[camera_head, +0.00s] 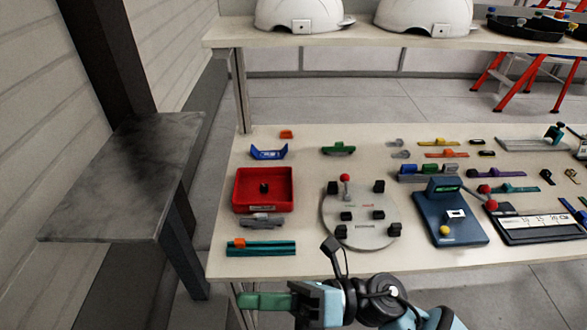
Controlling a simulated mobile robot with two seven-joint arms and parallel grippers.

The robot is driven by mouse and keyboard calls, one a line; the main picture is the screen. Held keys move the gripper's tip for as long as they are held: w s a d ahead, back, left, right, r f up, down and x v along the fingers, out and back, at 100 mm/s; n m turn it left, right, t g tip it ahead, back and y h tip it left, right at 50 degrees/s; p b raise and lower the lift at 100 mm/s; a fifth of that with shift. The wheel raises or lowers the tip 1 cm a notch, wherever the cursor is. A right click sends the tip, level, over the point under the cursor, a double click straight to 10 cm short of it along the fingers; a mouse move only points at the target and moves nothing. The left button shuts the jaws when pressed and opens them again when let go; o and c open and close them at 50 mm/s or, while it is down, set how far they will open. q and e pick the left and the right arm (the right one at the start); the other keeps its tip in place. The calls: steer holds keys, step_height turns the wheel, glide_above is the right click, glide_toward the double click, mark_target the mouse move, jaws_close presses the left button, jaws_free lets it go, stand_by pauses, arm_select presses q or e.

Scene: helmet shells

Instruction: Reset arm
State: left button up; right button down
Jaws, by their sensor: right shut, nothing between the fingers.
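My right arm (385,300) comes in at the bottom, black and light blue, low in front of the table's front edge. Its right gripper (248,301) points to the left, with green fingers shut and nothing between them. It is apart from the things on the table. My left arm and gripper are not in view.
The work table (310,262) holds a red tray (264,206), a round grey fixture (361,237) with a red-knobbed lever, a blue device (449,220) and several small coloured parts. White helmet shells (300,14) stand on a shelf behind. A grey side table (130,180) stands left.

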steer(key=w+d+f+m+t+h, duration=0.2)
steer(key=d+f+m+t+h, duration=0.3)
steer(key=m, duration=0.5)
steer(key=w+d+f+m+t+h+p, duration=0.1)
steer(key=w+d+f+m+t+h, duration=0.2)
steer(key=m+t, duration=0.6)
steer(key=d+f+m+t+h, duration=0.4)
steer(key=d+f+m, duration=0.2)
steer(key=m, duration=0.6)
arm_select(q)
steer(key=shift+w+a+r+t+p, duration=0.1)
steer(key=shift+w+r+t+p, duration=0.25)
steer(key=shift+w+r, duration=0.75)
arm_select(e)
steer(key=s+d+f+m+g+h, duration=0.3)
steer(key=s+d+f+m, duration=0.2)
steer(key=s+f, duration=0.3)
steer(key=s+d+f+m+g+h, duration=0.4)
steer(key=s+d+f+m, duration=0.2)
steer(key=s+f, duration=0.3)
steer(key=shift+f, duration=0.6)
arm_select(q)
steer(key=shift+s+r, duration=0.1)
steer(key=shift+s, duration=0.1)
arm_select(e)
steer(key=shift+d, duration=0.1)
